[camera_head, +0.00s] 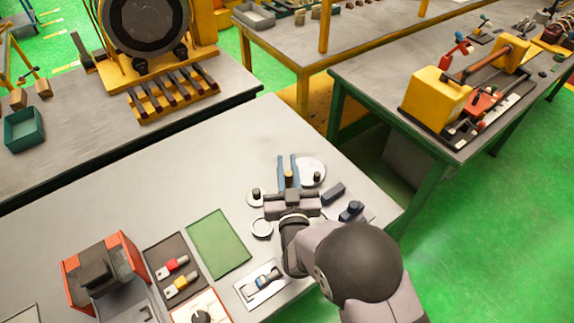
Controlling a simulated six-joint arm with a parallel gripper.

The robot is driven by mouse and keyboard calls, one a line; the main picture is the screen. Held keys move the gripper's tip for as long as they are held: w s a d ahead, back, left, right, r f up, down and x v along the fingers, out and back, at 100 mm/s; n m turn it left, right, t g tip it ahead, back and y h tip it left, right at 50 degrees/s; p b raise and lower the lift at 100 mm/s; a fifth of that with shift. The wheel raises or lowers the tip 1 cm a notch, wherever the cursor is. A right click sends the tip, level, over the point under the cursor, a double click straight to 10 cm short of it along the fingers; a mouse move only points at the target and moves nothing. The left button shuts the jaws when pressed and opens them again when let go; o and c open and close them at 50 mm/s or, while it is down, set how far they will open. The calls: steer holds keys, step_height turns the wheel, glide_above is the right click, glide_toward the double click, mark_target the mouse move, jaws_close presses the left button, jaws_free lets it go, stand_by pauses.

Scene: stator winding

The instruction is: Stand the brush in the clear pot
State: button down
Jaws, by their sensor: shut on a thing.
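My gripper (288,162) reaches over the right part of the near grey table, with its two blue fingers pointing away from the camera. It is shut on a small brown thing (289,175), which seems to be the brush; only a little of it shows between the fingers. A pale round ring (262,228) left of my wrist may be the clear pot, seen from above. It stands apart from the fingers. The view is too small to be sure of either, and the brush's bristles cannot be made out.
A pale round dish (306,164) lies right of the fingers, and a small knobbed disc (252,199) lies left. Dark blocks (351,211) sit at the right edge. A green mat (219,244) and red-sided fixture (128,254) are left. The table's far middle is clear.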

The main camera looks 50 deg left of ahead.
steer(key=shift+f, duration=0.25)
stand_by(0.4)
steer(key=shift+f+b, duration=0.35)
steer(key=shift+b, duration=0.25)
steer(key=shift+f+b, duration=1.8)
steer(key=shift+b, duration=0.05)
steer(key=shift+f+b, duration=0.1)
steer(key=shift+b, duration=0.4)
stand_by(0.7)
steer(key=c, duration=1.4)
jaws_free()
steer(key=shift+o, duration=0.2)
steer(key=shift+r, duration=0.2)
step_height(320, 180, up, 7)
steer(key=p, duration=0.4)
steer(key=shift+f, duration=0.15)
